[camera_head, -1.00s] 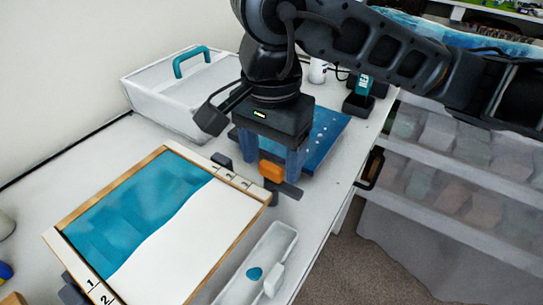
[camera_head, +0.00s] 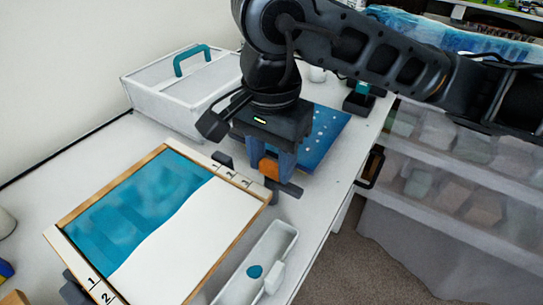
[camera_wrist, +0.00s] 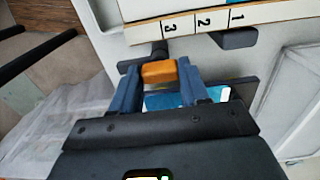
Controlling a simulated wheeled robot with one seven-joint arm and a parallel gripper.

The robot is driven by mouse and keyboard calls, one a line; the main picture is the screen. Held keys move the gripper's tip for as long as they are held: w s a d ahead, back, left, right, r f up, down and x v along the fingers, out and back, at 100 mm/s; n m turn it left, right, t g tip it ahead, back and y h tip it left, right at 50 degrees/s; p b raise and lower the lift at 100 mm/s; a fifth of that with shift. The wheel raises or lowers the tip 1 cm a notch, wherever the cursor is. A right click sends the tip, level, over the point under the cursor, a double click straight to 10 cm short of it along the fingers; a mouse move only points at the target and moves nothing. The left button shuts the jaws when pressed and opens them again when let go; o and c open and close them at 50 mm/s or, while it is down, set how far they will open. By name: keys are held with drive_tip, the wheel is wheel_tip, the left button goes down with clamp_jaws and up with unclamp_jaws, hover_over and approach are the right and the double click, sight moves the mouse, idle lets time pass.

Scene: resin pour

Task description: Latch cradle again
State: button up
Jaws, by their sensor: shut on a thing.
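The orange latch piece (camera_head: 268,168) is at the far right corner of the wood-framed panel (camera_head: 240,207), on a dark bracket (camera_head: 290,190) of the cradle. My gripper (camera_head: 271,163) points down over it, with its two blue fingers shut on the orange piece. In the wrist view the orange latch piece (camera_wrist: 158,72) lies between the fingertips of my gripper (camera_wrist: 159,80). The panel is partly teal and partly white. Its edge strip is numbered and also shows in the wrist view (camera_wrist: 185,26). Most of the cradle is hidden under the panel.
A white box with a teal handle (camera_head: 192,58) stands at the back left. A blue dotted mat (camera_head: 325,135) lies behind my gripper. A white tray (camera_head: 283,237) with a teal blob is at the front right. Clear drawers (camera_head: 455,150) stand right of the table.

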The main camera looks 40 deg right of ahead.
drive_tip(key=shift+w+f+m+b, duration=0.1)
drive_tip(key=shift+f+m+b, duration=0.2)
drive_tip(key=shift+b, duration=1.05)
drive_tip(key=b, duration=0.2)
drive_tip(key=shift+m+b, duration=0.35)
drive_tip(key=shift+m, duration=0.05)
drive_tip(key=shift+m+b, duration=0.6)
drive_tip(key=shift+b, duration=0.2)
drive_tip(key=m+b, duration=0.2)
drive_tip(key=b, duration=0.1)
drive_tip(key=m+b, duration=0.2)
drive_tip(key=b, duration=0.1)
drive_tip(key=shift+m+b, duration=0.4)
drive_tip(key=m+b, duration=0.5)
drive_tip(key=shift+r+b, duration=0.1)
drive_tip(key=shift+b, duration=0.2)
drive_tip(key=m+b, duration=0.3)
drive_tip(key=m, duration=0.2)
drive_tip(key=shift+r+b, duration=0.15)
drive_tip(key=shift+b, duration=0.15)
drive_tip(key=shift+m, duration=0.4)
